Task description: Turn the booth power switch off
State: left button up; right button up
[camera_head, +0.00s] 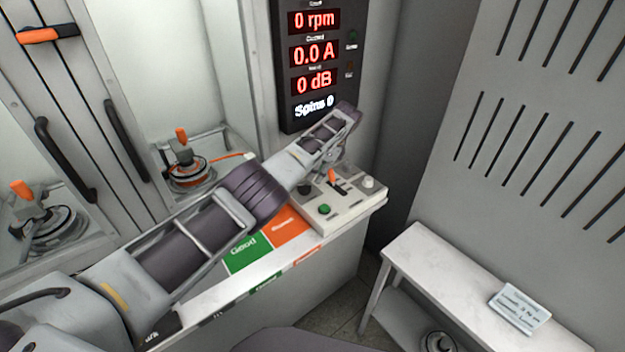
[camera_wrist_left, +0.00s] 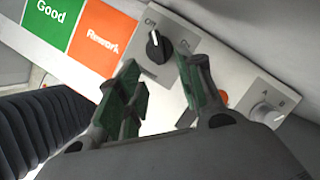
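The control box (camera_head: 345,207) stands at the right end of the counter. A black rotary knob with a white mark (camera_wrist_left: 158,47) is on it, between two small labels that look like Off and On; it also shows in the head view (camera_head: 304,188). The white mark points toward the upper label in the wrist view. My left gripper (camera_wrist_left: 160,78) is open, its green-padded fingertips just short of the knob and apart from it, with nothing between them. In the head view the left gripper (camera_head: 330,168) hangs over the box. My right gripper is out of view.
An orange-tipped lever (camera_head: 332,176), a green button (camera_head: 324,209) and a white A/B knob (camera_wrist_left: 266,112) share the box. Green Good (camera_head: 246,253) and orange Rework pads (camera_head: 289,227) lie beside it. A display (camera_head: 316,60) stands behind; a bench (camera_head: 440,262) is at right.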

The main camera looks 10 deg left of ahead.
pick_arm(q)
jog(key=shift+v, duration=2.65)
